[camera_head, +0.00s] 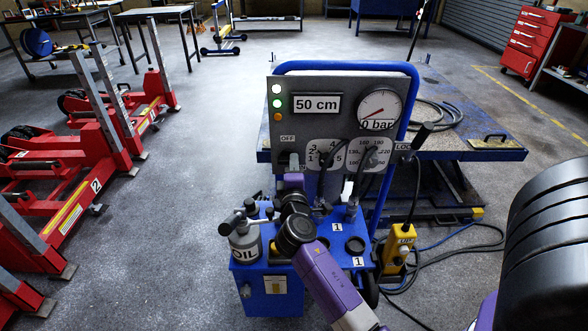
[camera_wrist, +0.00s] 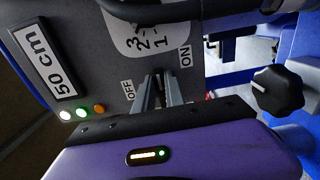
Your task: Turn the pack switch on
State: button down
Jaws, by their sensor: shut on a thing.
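The grey control panel (camera_head: 335,85) stands on the blue pack, with OFF above and ON below the pack switch position at its lower left. My gripper (camera_head: 293,162) is at the panel there, beneath the OFF label. In the wrist view my gripper (camera_wrist: 163,92) has its two grey fingers close together between the OFF label (camera_wrist: 128,90) and the ON label (camera_wrist: 185,57). They are shut on the pack switch, which the fingers mostly hide, so its position cannot be read. The display (camera_head: 317,104) reads 50 cm. The gauge (camera_head: 380,108) reads 0 bar.
White, green and orange lamps (camera_head: 277,103) sit left of the display; the green looks lit. Two selector dials (camera_head: 325,153) lie just right of my gripper. An oil can (camera_head: 244,240) and blue tube frame (camera_head: 345,66) are close by. Red jacks (camera_head: 100,150) stand left.

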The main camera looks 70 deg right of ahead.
jog(key=shift+f, duration=0.1)
dwell(0.3)
jog(key=c, duration=1.4)
grip_release()
jog(key=v, duration=0.7)
jog(key=shift+s+a+b, duration=0.15)
jog(key=shift+a+b, duration=0.2)
jog(key=shift+b, duration=0.05)
